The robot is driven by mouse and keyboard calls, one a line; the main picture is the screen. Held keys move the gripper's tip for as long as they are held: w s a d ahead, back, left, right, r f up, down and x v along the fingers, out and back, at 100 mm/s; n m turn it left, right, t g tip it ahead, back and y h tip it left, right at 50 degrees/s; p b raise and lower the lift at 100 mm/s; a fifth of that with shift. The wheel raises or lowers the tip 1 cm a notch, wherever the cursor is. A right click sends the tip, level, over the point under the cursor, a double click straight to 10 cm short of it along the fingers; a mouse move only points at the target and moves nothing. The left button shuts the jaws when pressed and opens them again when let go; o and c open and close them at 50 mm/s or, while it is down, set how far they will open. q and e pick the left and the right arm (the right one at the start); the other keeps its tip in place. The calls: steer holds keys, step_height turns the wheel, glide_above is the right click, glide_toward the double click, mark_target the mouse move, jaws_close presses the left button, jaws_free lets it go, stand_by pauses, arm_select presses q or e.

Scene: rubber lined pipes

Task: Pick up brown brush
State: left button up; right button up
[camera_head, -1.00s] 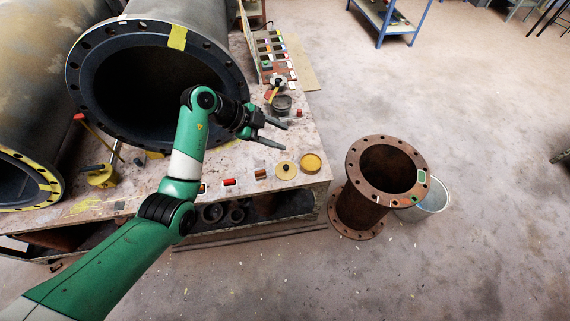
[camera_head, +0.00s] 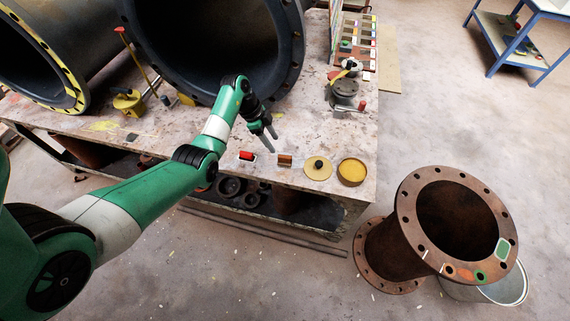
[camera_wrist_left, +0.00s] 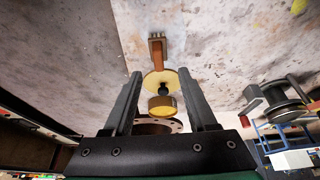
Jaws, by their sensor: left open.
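The brown brush (camera_head: 285,160) lies near the front edge of the workbench, between a small red item (camera_head: 247,156) and a yellow round lid (camera_head: 318,168). In the left wrist view the brush (camera_wrist_left: 157,50) shows beyond the lid, between and past the fingertips. My left gripper (camera_head: 269,141) is open and empty, pointing down above the bench, just left of and behind the brush in the head view. No contact with the brush shows. My right gripper is not in view.
A yellow tin (camera_head: 352,172) stands near the bench corner. A large black-flanged pipe (camera_head: 290,60) rises behind my arm. A grey metal fitting (camera_head: 344,92) sits at the back right. A rusty flanged pipe (camera_head: 408,190) stands on the floor beyond the bench.

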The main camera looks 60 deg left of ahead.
mark_target(285, 156)
arm_select(q)
steer(key=b+x, duration=0.2)
steer(key=x, duration=0.2)
steer(key=shift+f, duration=0.1)
steer(key=shift+w+d, duration=0.1)
steer(key=shift+w, duration=0.1)
steer(key=b+x, duration=0.4)
steer(key=x, duration=0.1)
steer(key=shift+w+d+b, duration=0.2)
steer(key=shift+d+b, duration=0.2)
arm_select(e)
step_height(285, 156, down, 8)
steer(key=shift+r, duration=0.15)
arm_select(q)
jaws_close()
